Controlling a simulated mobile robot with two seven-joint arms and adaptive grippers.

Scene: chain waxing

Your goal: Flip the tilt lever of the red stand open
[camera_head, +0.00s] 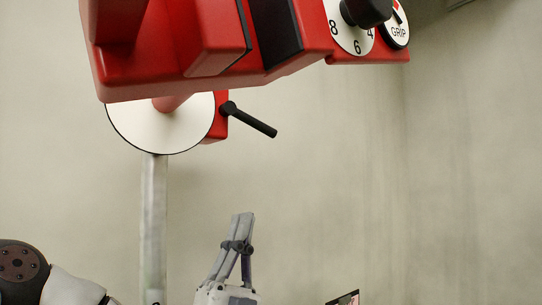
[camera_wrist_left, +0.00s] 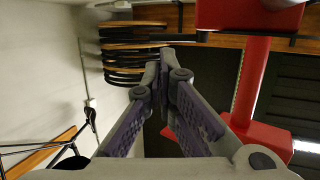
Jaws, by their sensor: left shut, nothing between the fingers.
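The red stand's clamp head (camera_head: 200,50) fills the top of the head view, above a round white disc (camera_head: 160,122). The black tilt lever (camera_head: 250,120) sticks out from a small red block right of the disc and slopes down to the right. My left gripper (camera_head: 243,218) is below the lever, pointing up, shut and empty, apart from it. In the left wrist view its fingertips (camera_wrist_left: 164,58) meet. A dark bar, probably the lever, runs just beyond them, left of a red part (camera_wrist_left: 240,15). My right gripper is not in view.
A grey metal post (camera_head: 154,220) stands below the disc, left of my gripper. A dial and grip knob (camera_head: 397,28) are at the upper right. The left wrist view shows hanging tires (camera_wrist_left: 125,65) and a red upright (camera_wrist_left: 252,80). Space right of the lever looks clear.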

